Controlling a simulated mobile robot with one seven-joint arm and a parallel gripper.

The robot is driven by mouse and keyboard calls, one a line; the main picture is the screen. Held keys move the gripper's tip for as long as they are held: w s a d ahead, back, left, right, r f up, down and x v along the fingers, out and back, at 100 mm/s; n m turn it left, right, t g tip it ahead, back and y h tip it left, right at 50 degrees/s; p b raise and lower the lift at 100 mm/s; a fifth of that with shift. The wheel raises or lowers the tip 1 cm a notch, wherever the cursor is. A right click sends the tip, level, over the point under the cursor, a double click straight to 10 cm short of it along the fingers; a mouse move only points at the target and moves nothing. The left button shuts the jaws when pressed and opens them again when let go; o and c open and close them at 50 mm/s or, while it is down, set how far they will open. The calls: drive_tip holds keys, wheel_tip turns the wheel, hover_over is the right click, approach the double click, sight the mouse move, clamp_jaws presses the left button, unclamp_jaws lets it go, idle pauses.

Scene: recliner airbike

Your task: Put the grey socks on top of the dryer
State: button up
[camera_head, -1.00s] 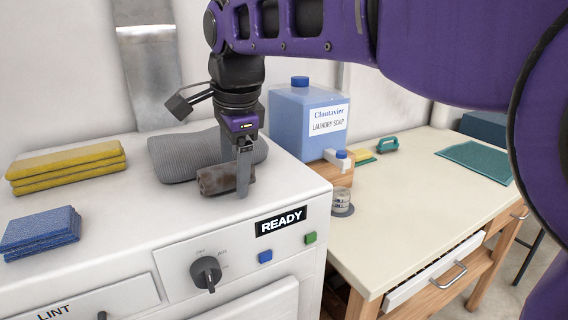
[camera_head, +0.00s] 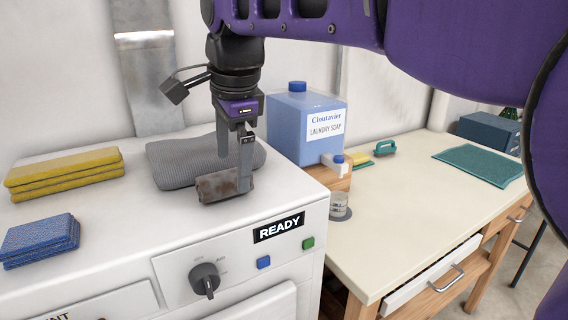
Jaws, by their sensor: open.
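A small rolled grey-brown bundle (camera_head: 217,187), which looks like the socks, lies on the white dryer top (camera_head: 105,215) near its front edge. A larger folded grey ribbed cloth (camera_head: 180,163) lies just behind it. My gripper (camera_head: 235,172) points down over the dryer and is open, its two fingers spread apart. The near finger stands at the right end of the bundle and covers part of it. I cannot tell whether either finger touches the bundle.
Yellow folded cloths (camera_head: 65,172) and blue folded cloths (camera_head: 40,240) lie on the left of the dryer. A blue laundry soap jug (camera_head: 300,130) stands close to the right. A cream table (camera_head: 400,210) adjoins the dryer, with mostly clear room.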

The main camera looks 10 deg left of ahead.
drive_tip(key=p+v, duration=0.1)
drive_tip(key=v, duration=0.7)
drive_tip(key=shift+r+p, duration=0.3)
drive_tip(key=shift+p, duration=0.1)
drive_tip(key=shift+s, duration=0.1)
